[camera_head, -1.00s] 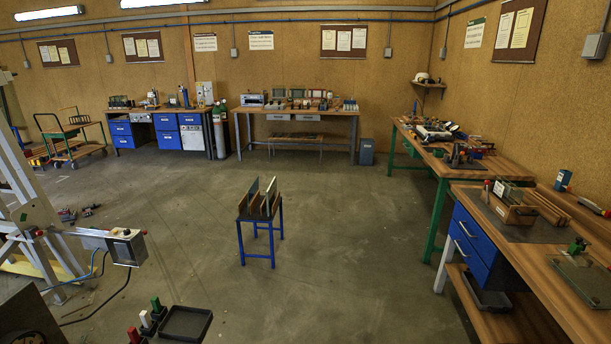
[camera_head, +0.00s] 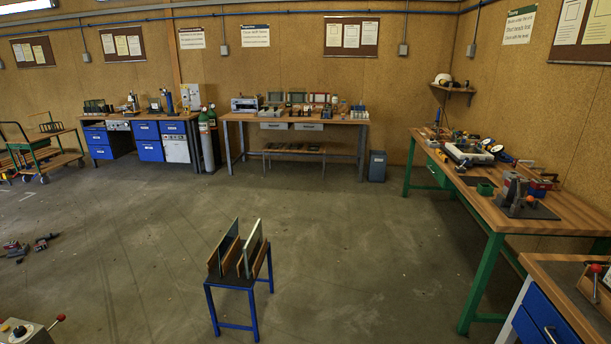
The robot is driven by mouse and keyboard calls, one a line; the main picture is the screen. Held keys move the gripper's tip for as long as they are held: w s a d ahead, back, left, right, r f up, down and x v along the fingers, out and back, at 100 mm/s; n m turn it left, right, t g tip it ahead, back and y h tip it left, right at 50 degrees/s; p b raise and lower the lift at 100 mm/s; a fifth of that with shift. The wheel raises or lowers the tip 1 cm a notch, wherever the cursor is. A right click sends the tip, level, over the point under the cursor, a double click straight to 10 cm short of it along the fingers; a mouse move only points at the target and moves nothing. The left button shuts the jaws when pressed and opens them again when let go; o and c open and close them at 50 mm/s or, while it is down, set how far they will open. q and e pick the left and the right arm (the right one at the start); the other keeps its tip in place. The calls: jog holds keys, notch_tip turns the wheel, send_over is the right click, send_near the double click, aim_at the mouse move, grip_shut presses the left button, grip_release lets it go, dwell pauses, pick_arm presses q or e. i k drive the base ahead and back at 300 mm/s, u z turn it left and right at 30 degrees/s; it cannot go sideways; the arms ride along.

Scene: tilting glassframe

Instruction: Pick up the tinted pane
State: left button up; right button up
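Two upright panes stand in a brown wooden rack (camera_head: 216,268) on a small blue-legged stand (camera_head: 250,312) in the lower middle of the head view. The left pane (camera_head: 230,240) and the right pane (camera_head: 252,248) are seen nearly edge-on, side by side with a gap between them. I cannot tell from their faces which one is tinted. Neither of my grippers is in view, and nothing touches the panes.
Open concrete floor (camera_head: 350,260) surrounds the stand. A green-legged workbench (camera_head: 480,205) and a blue-drawer bench (camera_head: 545,320) line the right. A control box (camera_head: 30,332) shows at the lower left. Benches (camera_head: 295,119) and a grey bin (camera_head: 377,166) stand at the back wall.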

aim_at(227, 242)
jog(key=i, duration=1.95)
jog(key=u, duration=1.3)
jog(key=i, duration=1.35)
jog(key=z, duration=1.6)
